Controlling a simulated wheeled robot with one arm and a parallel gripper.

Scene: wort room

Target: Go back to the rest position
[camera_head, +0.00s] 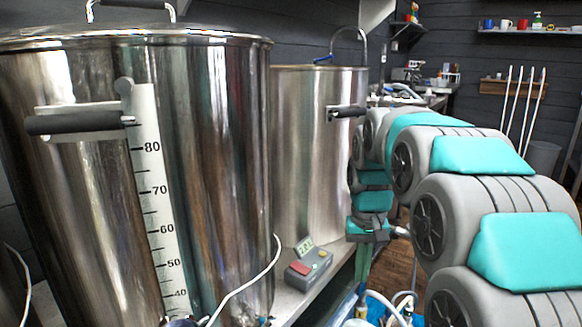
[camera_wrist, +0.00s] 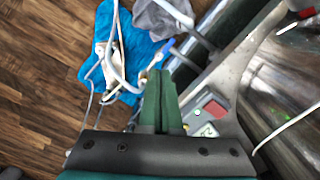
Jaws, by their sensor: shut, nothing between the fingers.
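My gripper (camera_wrist: 160,88) shows in the wrist view, pointing down with its two green fingers together and nothing between them. In the head view my grey and teal arm reaches forward along the right side, and its end hangs beside the second steel kettle (camera_head: 305,150). The fingertips are hard to make out in the head view. In the wrist view the fingers lie over the bench edge, left of a small grey controller (camera_wrist: 207,112) with a red button and a lit display. The controller (camera_head: 308,264) also shows in the head view, on the bench at the kettle's foot.
A large steel kettle (camera_head: 215,170) with a volume scale fills the left. A white cable crosses in front of it. A blue cloth (camera_wrist: 120,50) with white hoses lies below the bench. Wooden floor (camera_wrist: 40,100) is open at left in the wrist view. Shelves stand at the back.

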